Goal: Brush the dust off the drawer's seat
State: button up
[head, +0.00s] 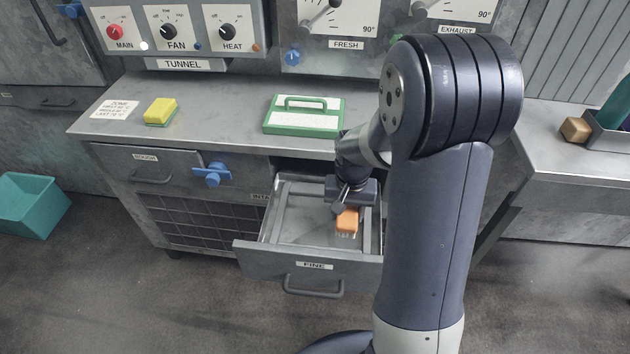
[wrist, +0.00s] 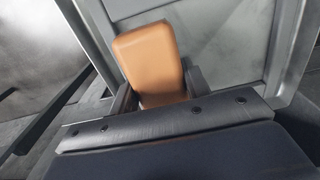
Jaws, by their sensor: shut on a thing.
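The drawer labelled FINE (head: 313,265) is pulled out under the bench. Its seat (head: 295,228) is a grey framed recess inside; it also shows in the wrist view (wrist: 225,40). My gripper (head: 349,207) is over the right part of the open drawer, pointing down. It is shut on an orange-handled brush (head: 347,221), whose pale bristles show below the handle. In the wrist view the orange handle (wrist: 148,55) stands between the fingers. I cannot tell whether the bristles touch the seat. Dust is not clearly visible. My arm hides the drawer's right end.
On the bench (head: 225,118) are a yellow sponge block (head: 161,111), a note card (head: 114,108) and a green-framed case (head: 304,115). The drawer labelled ROUGH (head: 150,170) is closed, with a blue knob (head: 212,174) beside it. A teal bin (head: 32,205) stands at left.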

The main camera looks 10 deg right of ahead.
jog(key=shift+r+p, duration=1.15)
jog(key=shift+r, duration=0.6)
